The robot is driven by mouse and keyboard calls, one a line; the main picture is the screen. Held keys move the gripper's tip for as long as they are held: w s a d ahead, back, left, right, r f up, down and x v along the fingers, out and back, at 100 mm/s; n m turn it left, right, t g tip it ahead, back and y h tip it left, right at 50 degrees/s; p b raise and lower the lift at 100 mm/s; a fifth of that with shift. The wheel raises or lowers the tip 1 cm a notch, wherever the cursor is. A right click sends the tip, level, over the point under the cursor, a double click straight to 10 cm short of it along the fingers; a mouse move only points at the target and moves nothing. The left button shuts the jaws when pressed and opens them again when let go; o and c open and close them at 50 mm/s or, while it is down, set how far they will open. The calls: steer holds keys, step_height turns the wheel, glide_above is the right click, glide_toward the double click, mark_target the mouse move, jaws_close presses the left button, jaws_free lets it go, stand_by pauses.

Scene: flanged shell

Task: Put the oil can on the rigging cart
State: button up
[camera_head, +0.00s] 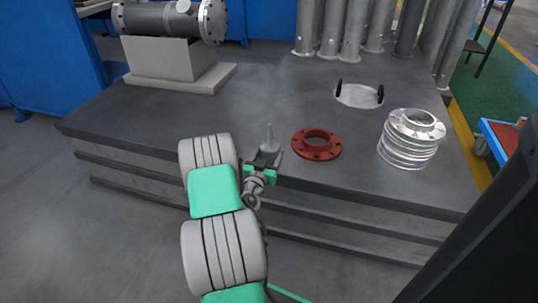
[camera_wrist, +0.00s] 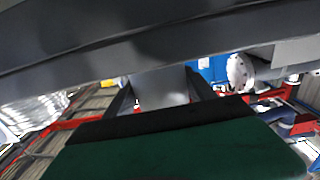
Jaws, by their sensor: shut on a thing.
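The oil can (camera_head: 269,139), small and grey with a tapering spout, stands upright in my gripper (camera_head: 265,158), above the front part of the grey stepped platform. In the wrist view its grey body (camera_wrist: 160,88) shows between the two dark fingers, which are shut on it. The lower part of the can is hidden by the fingers in the head view.
The grey platform (camera_head: 130,130) carries a red flange (camera_head: 317,145) just right of my gripper, stacked silver flanges (camera_head: 412,140), a round plate with black handles (camera_head: 359,95) and upright pipes (camera_head: 340,30). A flanged shell (camera_head: 165,18) rests on a block at back left.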

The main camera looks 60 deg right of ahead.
steer(key=o, duration=1.6)
